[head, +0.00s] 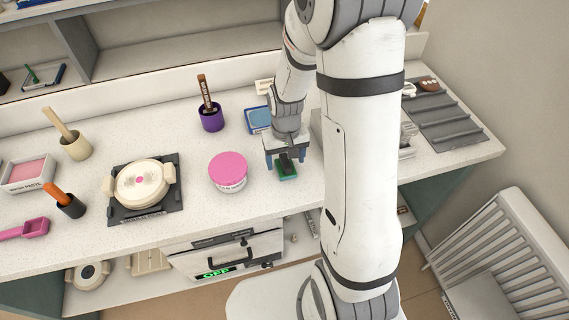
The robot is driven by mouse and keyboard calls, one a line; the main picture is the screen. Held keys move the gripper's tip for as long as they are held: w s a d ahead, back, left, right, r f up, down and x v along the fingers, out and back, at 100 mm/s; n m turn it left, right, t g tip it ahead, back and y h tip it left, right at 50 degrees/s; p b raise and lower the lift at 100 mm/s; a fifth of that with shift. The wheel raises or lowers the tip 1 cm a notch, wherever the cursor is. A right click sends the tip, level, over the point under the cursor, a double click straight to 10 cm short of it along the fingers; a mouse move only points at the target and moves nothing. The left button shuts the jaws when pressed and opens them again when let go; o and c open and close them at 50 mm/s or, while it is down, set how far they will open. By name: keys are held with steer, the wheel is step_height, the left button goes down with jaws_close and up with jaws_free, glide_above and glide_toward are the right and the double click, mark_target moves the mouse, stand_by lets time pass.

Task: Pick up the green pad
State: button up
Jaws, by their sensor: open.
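The green pad (287,175) lies near the front edge of the white counter, with a dark upper part. My gripper (286,160) is open and points down right over the pad, with a finger on either side of its dark upper part. I cannot tell whether the fingers touch it. My arm hides the counter just to the right of the pad.
A pink-lidded jar (228,171) stands left of the pad. A purple pot (210,118) with a brown-handled tool and a blue tray (258,119) are behind. A cream round kiln (139,183) sits further left on a dark plate. A ridged grey tray (446,122) lies right.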

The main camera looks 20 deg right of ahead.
mark_target(286, 160)
steer(key=shift+f, duration=1.05)
steer(key=shift+c, duration=0.4)
steer(key=c, duration=1.1)
steer(key=shift+o, duration=0.2)
step_height(286, 160, up, 10)
steer(key=shift+r+b, duration=0.1)
steer(key=shift+b, duration=0.35)
